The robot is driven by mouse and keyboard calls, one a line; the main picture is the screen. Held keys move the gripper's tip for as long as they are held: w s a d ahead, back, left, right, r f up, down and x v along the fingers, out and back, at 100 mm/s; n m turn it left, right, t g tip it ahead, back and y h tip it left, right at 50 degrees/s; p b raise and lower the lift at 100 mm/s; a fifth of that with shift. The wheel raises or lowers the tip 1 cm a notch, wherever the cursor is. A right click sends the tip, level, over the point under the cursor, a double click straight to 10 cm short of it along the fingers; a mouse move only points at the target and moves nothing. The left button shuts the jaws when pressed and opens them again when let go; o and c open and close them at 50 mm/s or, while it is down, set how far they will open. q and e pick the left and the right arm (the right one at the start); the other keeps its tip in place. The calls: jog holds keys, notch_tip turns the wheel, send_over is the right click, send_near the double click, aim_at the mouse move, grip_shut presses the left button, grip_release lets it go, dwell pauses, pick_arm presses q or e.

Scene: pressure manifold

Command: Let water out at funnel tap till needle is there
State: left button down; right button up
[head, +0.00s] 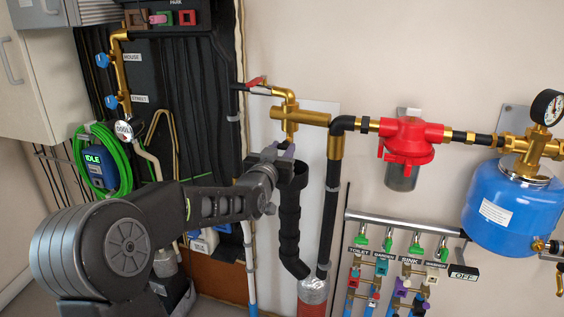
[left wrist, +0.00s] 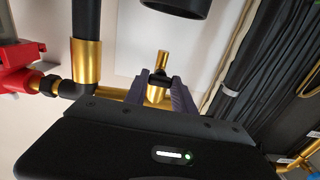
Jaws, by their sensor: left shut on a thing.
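The funnel tap (head: 290,127) is a brass fitting hanging below the brass pipe. My left gripper (head: 279,150) is at the tap, just above the funnel mouth. In the left wrist view my left gripper (left wrist: 161,88) has its two fingers closed around a small dark part of the tap, beside its brass spout (left wrist: 162,62). No water stream can be made out. The round pressure gauge (head: 547,107) tops the blue tank (head: 512,207); its needle is too small to read. My right gripper is not in view.
A red filter housing (head: 405,138) sits on the pipe right of the tap. A red-handled valve (head: 257,84) is above left. A manifold rail (head: 400,224) with several green valves is below right. Black pipes run close beside the funnel.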

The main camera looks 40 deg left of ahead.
pick_arm(q)
jog(key=c, duration=1)
grip_release()
jog(key=shift+c, duration=0.2)
jog(key=v, duration=0.7)
jog(key=shift+s+d, duration=0.15)
jog(key=shift+s, duration=0.25)
jog(key=shift+f, duration=0.15)
